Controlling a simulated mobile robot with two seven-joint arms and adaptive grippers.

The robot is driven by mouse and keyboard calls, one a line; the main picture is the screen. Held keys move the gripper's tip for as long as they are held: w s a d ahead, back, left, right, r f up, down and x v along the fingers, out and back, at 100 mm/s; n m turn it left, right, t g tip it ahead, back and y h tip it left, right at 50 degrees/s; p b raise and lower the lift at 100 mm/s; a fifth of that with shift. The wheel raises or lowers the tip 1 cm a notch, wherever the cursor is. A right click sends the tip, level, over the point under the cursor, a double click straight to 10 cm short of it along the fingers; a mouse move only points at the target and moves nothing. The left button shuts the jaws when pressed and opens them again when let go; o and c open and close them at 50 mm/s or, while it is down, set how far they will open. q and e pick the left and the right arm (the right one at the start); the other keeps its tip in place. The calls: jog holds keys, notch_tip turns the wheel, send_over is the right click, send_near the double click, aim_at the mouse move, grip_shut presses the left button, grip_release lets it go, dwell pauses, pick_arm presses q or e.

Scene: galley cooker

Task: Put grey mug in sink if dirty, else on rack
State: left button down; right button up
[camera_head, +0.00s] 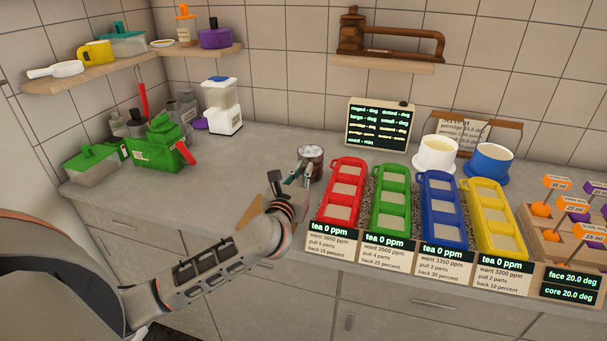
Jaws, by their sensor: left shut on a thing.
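The grey mug (311,161) stands upright at the middle of the counter, just left of the red tray. Its inside looks dark and speckled; it is too small to tell whether that is dirt. My left gripper (302,174) reaches in from the front left and is shut on the mug's left side, hiding part of it. I cannot tell if the mug is clear of the counter. My right gripper is out of view. No sink is recognisable.
Red (347,187), green (390,203), blue (441,209) and yellow (492,216) trays fill the right front. White (436,157) and blue (490,164) mugs stand behind them. A green appliance (158,149) and blender (222,108) stand left. The counter between blender and mug is clear.

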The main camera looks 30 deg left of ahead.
pick_arm(q)
jog(key=shift+f, duration=0.15)
jog(key=shift+f, duration=0.1)
jog(key=c, duration=2.1)
grip_release()
jog(key=shift+f, duration=0.1)
jog(key=shift+c, duration=0.2)
